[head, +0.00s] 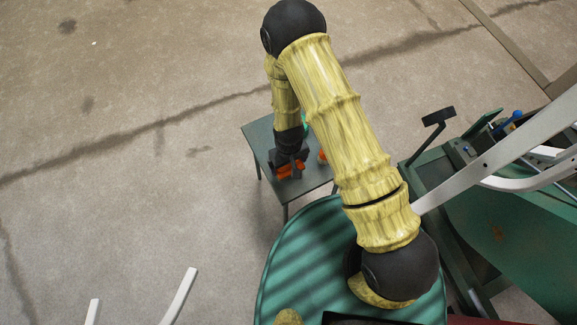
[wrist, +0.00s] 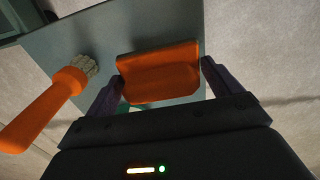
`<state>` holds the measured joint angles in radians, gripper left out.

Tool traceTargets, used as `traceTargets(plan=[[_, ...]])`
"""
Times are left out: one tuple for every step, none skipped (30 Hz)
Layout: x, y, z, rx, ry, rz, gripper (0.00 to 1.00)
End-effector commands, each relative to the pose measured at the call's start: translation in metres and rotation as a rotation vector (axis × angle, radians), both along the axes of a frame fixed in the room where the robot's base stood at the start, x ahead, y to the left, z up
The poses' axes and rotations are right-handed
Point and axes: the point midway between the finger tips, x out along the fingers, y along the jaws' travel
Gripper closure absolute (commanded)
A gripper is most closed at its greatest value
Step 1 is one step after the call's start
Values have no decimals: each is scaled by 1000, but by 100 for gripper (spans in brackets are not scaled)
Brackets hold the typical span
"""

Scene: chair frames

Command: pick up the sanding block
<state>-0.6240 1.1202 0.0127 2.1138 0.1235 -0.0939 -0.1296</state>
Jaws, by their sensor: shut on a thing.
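The sanding block is an orange block with a long, shallow recessed face (wrist: 158,80). In the wrist view it sits between the two dark fingers of my gripper (wrist: 162,70), which is shut on it. In the head view my gripper (head: 289,162) is over a small grey table, and orange parts of the block (head: 291,172) show around the dark fingers. My gripper hides part of the block there. I cannot tell whether the block touches the tabletop.
The small grey table (head: 318,177) also holds a brush with an orange handle (wrist: 45,112) and pale bristles, left of the block in the wrist view. A green bench with tools (head: 480,190) and pale chair-frame parts (head: 520,150) are at right. Open floor lies left.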

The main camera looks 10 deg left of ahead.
Motion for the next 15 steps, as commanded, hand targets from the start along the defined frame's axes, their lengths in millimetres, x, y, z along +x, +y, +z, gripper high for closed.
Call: traceTargets(plan=[[0,0,12,2,-2,0,38],[1,0,18,2,-2,0,38],[1,1,25,2,-3,0,38],[1,1,30,2,-3,0,38],[0,0,35,1,-2,0,38],[0,0,40,1,-2,0,38],[0,1,44,2,-2,0,38],[0,1,47,1,-2,0,38],[0,0,50,1,-2,0,38],[0,0,52,1,-1,0,38],[0,0,54,0,0,0,38],[-1,0,55,-1,1,0,38],[-1,0,55,-1,1,0,38],[-1,0,55,-1,2,0,38],[-1,0,55,-1,2,0,38]])
